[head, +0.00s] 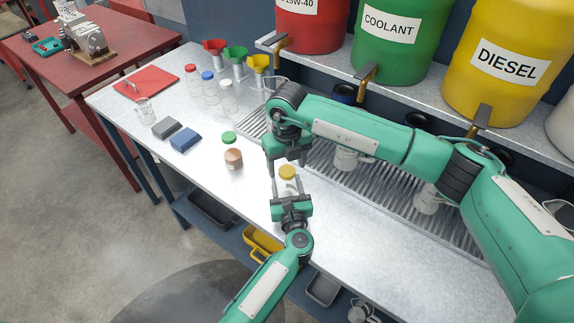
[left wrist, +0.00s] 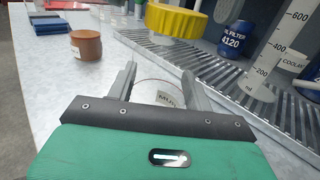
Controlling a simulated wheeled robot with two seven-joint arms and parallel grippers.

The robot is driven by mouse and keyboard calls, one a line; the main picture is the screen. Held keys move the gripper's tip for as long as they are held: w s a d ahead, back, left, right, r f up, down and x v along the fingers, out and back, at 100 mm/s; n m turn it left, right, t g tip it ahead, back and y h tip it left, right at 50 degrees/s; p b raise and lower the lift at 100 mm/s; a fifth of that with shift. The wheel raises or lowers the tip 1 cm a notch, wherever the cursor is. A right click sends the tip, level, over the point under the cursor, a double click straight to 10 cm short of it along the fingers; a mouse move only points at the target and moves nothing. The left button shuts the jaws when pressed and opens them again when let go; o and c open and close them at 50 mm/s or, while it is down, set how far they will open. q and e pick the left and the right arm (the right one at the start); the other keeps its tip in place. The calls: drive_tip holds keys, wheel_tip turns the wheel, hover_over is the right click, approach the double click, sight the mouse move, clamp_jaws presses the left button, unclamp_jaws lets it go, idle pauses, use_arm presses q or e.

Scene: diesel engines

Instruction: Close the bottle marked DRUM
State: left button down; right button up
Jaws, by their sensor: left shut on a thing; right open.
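A clear bottle (left wrist: 150,95) stands upright on the bench between the fingers of my left gripper (head: 291,192). Its white label shows in part in the left wrist view; I cannot read the word surely. A yellow cap (head: 287,172) is at the bottle's top and shows large in the left wrist view (left wrist: 175,18). I cannot tell whether it is seated or loose. My left gripper is shut on the bottle's sides. My right gripper (head: 288,158) is open, pointing down just above the cap, and partly hides the bench behind it.
A brown jar (head: 233,158) and a green lid (head: 229,137) lie left of the bottle. Blue (head: 186,139) and grey blocks, clear bottles and coloured funnels stand farther left. A ribbed drain tray (head: 380,190) with measuring jugs lies to the right, below a shelf of drums.

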wheel_tip(320, 180, up, 11)
idle(0.3)
use_arm(q)
drive_tip(key=c, duration=0.5)
unclamp_jaws()
drive_tip(key=shift+s, duration=0.1)
drive_tip(key=shift+s+d+f, duration=0.1)
drive_tip(key=shift+s, duration=0.15)
drive_tip(key=s+b, duration=0.1)
drive_tip(key=s, duration=0.3)
drive_tip(key=s+d+b, duration=0.1)
drive_tip(key=s, duration=0.3)
drive_tip(key=s+d+b, duration=0.1)
drive_tip(key=s+b, duration=0.1)
drive_tip(key=s, duration=0.2)
use_arm(e)
wheel_tip(320, 180, down, 4)
drive_tip(key=shift+f, duration=0.1)
use_arm(q)
drive_tip(key=shift+s, duration=0.45)
drive_tip(key=shift+s, duration=0.1)
use_arm(e)
drive_tip(key=shift+f, duration=0.1)
